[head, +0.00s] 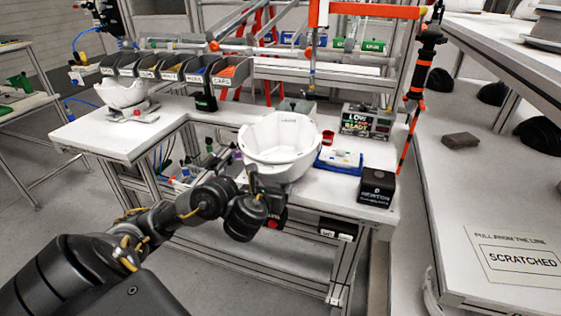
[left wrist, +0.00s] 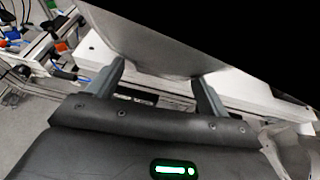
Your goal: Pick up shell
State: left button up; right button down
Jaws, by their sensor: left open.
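A white helmet shell (head: 280,145) sits open side up on the near part of the white workbench, close to its front edge. A second white shell (head: 120,93) rests on a stand at the bench's left end. My left gripper (head: 252,180) is at the near lower side of the closer shell. In the left wrist view, its two grey fingers (left wrist: 158,72) are spread apart, with the shell's shaded wall (left wrist: 150,45) at their tips. I cannot tell whether they touch it. My right gripper is in neither view.
A black box (head: 377,187), a blue-and-white tray (head: 339,161) and a display sign (head: 366,121) stand right of the near shell.

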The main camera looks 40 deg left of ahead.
pick_arm(q)
jog(key=shift+r, duration=0.1)
jog(key=c, duration=1.5)
jog(key=shift+o, duration=0.2)
